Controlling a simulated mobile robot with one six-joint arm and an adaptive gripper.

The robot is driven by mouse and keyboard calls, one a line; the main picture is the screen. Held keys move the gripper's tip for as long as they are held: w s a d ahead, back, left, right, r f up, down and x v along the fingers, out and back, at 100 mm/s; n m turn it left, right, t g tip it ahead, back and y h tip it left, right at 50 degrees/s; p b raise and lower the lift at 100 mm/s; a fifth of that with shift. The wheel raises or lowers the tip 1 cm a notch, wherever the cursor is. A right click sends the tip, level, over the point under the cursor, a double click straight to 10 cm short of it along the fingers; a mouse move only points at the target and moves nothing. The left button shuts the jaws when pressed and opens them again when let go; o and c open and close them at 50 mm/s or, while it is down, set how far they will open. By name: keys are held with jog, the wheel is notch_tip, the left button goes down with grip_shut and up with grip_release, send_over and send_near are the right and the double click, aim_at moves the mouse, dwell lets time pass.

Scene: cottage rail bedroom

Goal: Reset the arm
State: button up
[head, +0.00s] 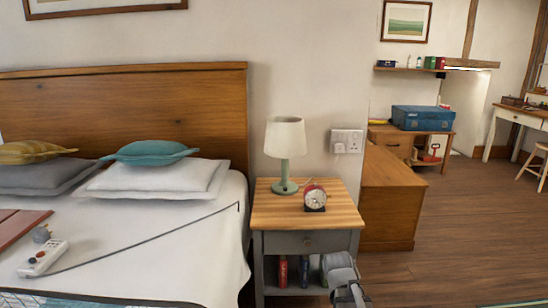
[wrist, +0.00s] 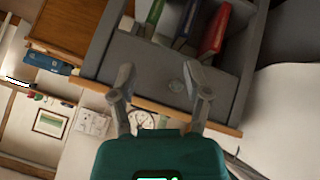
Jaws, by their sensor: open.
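My gripper (wrist: 158,70) is open and empty. Its two grey fingers stand apart in the wrist view, in front of the nightstand's drawer front, and nothing is between them. Grey parts of my arm show at the bottom of the head view, in front of the nightstand's lower right side. The nightstand (head: 261,246) has a wooden top, a grey body and a drawer, which looks shut. I cannot tell how far the fingertips are from it.
A lamp (head: 285,145) and a red alarm clock (head: 315,196) stand on the nightstand. Red and green items stand on its open shelf. The bed (head: 215,245) is at left, with a power strip (head: 42,258) on it. A wooden chest (head: 392,205) is right; floor beyond is clear.

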jog(key=s+a+f+m+g+y+p, duration=0.15)
jog(key=s+g, duration=0.25)
jog(key=s, duration=0.6)
jog(key=s+a+f+m+g+p, duration=0.1)
jog(key=s+m+g, duration=0.25)
jog(key=s, duration=0.55)
notch_tip(320, 180, up, 38)
jog(key=n+p, duration=0.1)
jog(key=p, duration=3.6)
jog(key=shift+r+g+p, duration=0.25)
jog(key=shift+g+p, duration=0.1)
jog(key=shift+p, duration=0.05)
jog(key=shift+w+a+f, duration=0.1)
jog(key=shift+f, duration=0.1)
